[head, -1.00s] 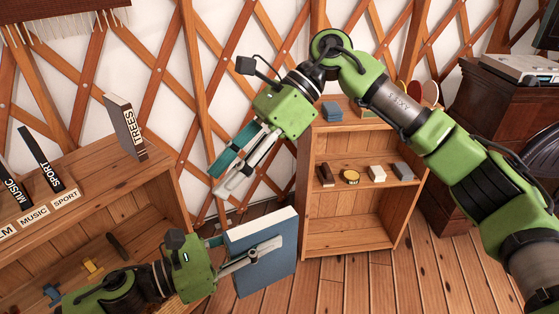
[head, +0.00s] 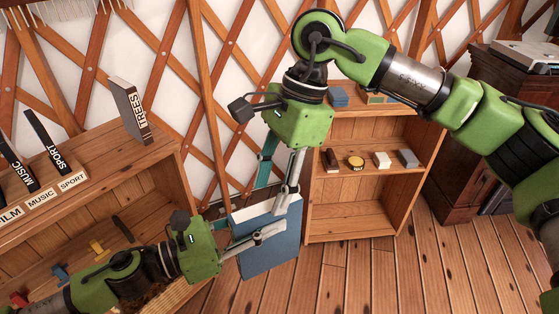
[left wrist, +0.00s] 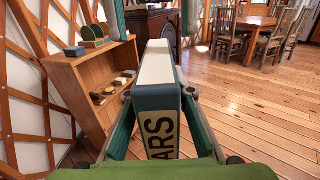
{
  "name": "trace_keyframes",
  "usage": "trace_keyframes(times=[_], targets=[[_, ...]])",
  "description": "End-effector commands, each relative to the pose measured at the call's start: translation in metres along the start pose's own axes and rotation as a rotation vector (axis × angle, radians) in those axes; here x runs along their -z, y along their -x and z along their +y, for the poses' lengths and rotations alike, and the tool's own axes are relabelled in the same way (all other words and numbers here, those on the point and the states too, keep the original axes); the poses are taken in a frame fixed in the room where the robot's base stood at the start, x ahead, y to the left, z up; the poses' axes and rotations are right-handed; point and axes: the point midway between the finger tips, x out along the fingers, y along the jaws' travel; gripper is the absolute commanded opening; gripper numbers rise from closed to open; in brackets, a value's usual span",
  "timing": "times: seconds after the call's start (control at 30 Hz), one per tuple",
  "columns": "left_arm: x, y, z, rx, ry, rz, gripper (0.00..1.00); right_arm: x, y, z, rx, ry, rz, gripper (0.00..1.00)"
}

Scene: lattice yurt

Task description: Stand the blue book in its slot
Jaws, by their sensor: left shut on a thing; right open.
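The blue book (head: 270,258) hangs in the air right of the left bookcase, white page edges up. My left gripper (head: 256,240) is shut on it from the left. In the left wrist view the blue book (left wrist: 158,98) stands between the fingers, its spine label partly hidden and showing "ARS". My right gripper (head: 272,190) is open, pointing down at the book's top edge, one finger in front and the other partly behind; contact is unclear. The bookcase (head: 125,172) top carries books lettered MUSIC, SPORT and TREES. I cannot make out the blue book's slot.
A TREES book (head: 130,112) leans on the bookcase top, with bare wood between it and the SPORT book (head: 46,150). A low shelf (head: 350,225) with small objects stands behind the blue book. Open plank floor (head: 400,275) lies to the right.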

Motion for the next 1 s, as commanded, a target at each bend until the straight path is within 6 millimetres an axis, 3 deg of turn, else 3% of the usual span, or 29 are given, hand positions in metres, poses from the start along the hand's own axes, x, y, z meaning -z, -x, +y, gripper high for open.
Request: trace_keyframes(times=[0.23, 0.63, 0.8, 0.87, 0.9, 0.97, 1.0], targets=[[-0.001, 0.0, 0.0, 0.001, -0.001, -0.002, 0.0, 0.0, -0.031, 0.0, -0.001, 0.0, -0.001, 0.42], [-0.001, 0.0, 0.0, 0.001, -0.001, -0.002, 0.0, -0.001, -0.038, 0.0, 0.0, 0.0, -0.002, 0.42], [-0.001, 0.0, 0.0, 0.001, -0.001, -0.002, 0.0, -0.001, -0.037, 0.0, 0.0, 0.0, -0.002, 0.0], [-0.001, 0.0, -0.001, 0.002, -0.001, -0.002, 0.0, -0.001, -0.037, 0.0, 0.0, 0.0, -0.002, 0.0], [-0.002, 0.0, -0.001, 0.002, -0.001, -0.002, 0.27, -0.001, -0.036, -0.001, 0.002, 0.001, -0.003, 0.0], [-0.002, 0.0, -0.001, 0.002, -0.001, -0.002, 0.42, -0.001, -0.036, -0.001, 0.002, 0.001, -0.003, 0.0], [-0.001, 0.0, -0.001, 0.002, -0.001, -0.002, 0.42, -0.001, -0.036, -0.001, 0.002, 0.001, -0.003, 0.0]])
